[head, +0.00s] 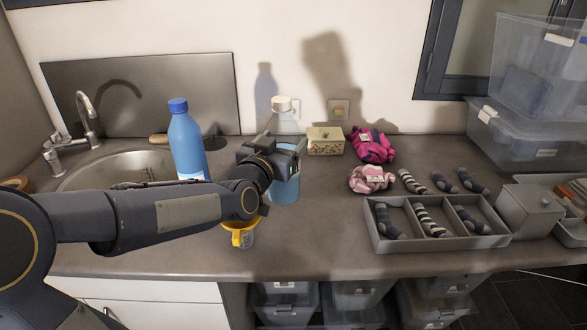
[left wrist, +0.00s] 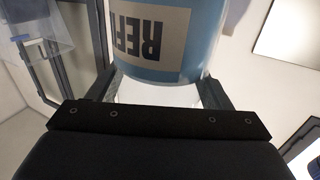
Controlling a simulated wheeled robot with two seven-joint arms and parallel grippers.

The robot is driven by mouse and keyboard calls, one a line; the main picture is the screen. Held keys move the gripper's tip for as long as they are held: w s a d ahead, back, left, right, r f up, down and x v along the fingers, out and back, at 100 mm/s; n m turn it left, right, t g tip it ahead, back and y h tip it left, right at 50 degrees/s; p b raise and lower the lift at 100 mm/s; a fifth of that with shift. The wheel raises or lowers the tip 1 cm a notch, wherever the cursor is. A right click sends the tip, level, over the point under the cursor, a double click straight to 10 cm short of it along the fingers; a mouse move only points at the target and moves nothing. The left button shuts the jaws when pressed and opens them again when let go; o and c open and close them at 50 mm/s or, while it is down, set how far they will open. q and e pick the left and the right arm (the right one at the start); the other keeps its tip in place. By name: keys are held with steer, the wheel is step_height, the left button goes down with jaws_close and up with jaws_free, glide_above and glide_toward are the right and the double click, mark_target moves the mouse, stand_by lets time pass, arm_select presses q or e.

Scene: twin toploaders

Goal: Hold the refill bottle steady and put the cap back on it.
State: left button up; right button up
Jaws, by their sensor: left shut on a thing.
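The refill bottle, with a pale blue lower body (head: 286,190) and a clear upper part, is upright behind my left gripper in the head view. My right gripper is not in view.
A blue bottle (head: 187,142) stands by the sink (head: 75,178). A yellow-rimmed cup (head: 242,233) is in front of my left wrist. A lidded box (head: 325,141), pink cloths (head: 372,146) and a grey sock tray (head: 440,244) are to the right.

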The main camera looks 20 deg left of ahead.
arm_select(q)
steer(key=w+f, duration=0.4)
steer(key=f, duration=0.1)
steer(key=shift+w+d, duration=0.2)
steer(key=shift+f, duration=0.1)
steer(key=f, duration=0.3)
steer(key=shift+w+f, duration=0.25)
steer(key=shift+f+b, duration=0.15)
steer(key=shift+b, duration=0.2)
steer(key=o, duration=1.9)
steer(key=shift+f, duration=0.1)
steer(key=shift+c, duration=0.2)
